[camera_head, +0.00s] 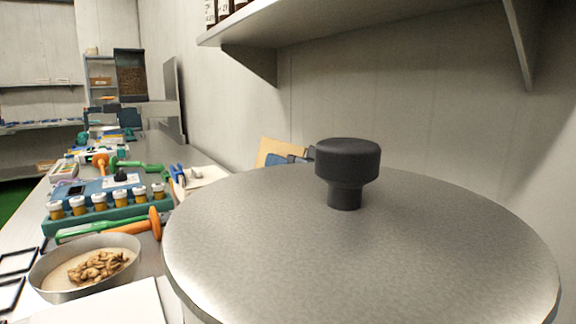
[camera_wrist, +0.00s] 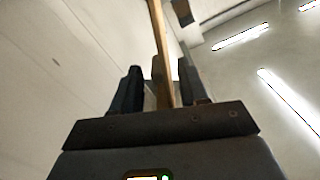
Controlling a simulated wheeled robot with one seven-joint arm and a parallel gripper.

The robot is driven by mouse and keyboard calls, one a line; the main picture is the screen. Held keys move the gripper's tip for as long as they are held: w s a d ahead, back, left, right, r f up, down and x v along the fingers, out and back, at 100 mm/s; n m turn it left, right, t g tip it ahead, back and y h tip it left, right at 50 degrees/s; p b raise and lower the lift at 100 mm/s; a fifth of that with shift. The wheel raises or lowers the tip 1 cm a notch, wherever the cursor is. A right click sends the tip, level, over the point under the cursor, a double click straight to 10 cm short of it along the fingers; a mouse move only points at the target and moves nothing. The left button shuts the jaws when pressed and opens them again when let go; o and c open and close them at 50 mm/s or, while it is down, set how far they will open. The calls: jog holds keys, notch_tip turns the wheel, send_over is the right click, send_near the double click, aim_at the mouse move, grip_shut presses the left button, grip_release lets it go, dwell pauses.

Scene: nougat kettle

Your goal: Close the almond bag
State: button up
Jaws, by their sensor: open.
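I cannot make out an almond bag in either view. A shallow metal bowl (camera_head: 45,277) holding brown nuts (camera_head: 98,267) sits on the counter at the lower left of the head view. My gripper (camera_wrist: 160,78) shows in the wrist view with its two dark fingers apart. A long tan strip (camera_wrist: 160,45) runs up the picture across the gap between the fingers; I cannot tell whether it lies between them or beyond, and no grip on it shows. I cannot make out the gripper in the head view.
A large round metal lid (camera_head: 430,225) with a black knob (camera_head: 347,165) fills the head view's right. Behind it are a tan board and dark blue parts. Left, a green rack (camera_head: 105,213) holds several small jars near orange-and-green tools. A shelf (camera_head: 330,22) overhangs the wall.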

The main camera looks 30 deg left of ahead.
grip_shut()
dwell(0.4)
